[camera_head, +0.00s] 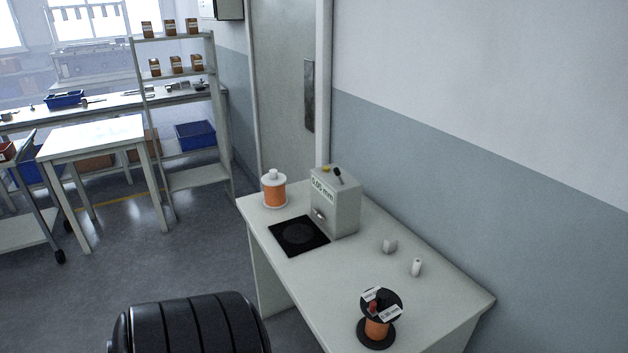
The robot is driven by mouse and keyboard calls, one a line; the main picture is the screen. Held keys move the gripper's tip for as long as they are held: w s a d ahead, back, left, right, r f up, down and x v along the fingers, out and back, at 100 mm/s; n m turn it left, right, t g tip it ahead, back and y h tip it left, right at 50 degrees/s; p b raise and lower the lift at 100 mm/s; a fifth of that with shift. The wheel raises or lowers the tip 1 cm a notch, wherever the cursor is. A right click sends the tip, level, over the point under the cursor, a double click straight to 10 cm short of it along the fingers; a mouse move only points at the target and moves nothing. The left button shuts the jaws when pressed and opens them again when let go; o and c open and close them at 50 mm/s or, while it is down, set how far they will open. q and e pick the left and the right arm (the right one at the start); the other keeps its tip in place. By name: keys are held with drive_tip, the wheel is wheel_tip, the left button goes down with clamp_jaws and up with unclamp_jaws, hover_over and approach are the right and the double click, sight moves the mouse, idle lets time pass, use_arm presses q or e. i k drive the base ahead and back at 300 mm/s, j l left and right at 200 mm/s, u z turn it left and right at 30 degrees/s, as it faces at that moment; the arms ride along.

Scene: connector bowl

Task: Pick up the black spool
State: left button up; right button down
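The black spool (377,335) stands upright on the near part of the grey-white table (440,310). It has black flanges at top and bottom and orange winding between them. White labels and a small red part show on its top flange. A second spool with white flanges and orange winding (274,190) stands at the table's far left corner. Neither of my grippers is in view, and nothing is seen touching the black spool.
A grey box-shaped device (335,205) marked 0.05 mm stands behind a black square mat (299,236). The table around the black spool is mostly clear.

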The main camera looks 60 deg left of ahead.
sight(378, 332)
drive_tip(key=u, duration=1.4)
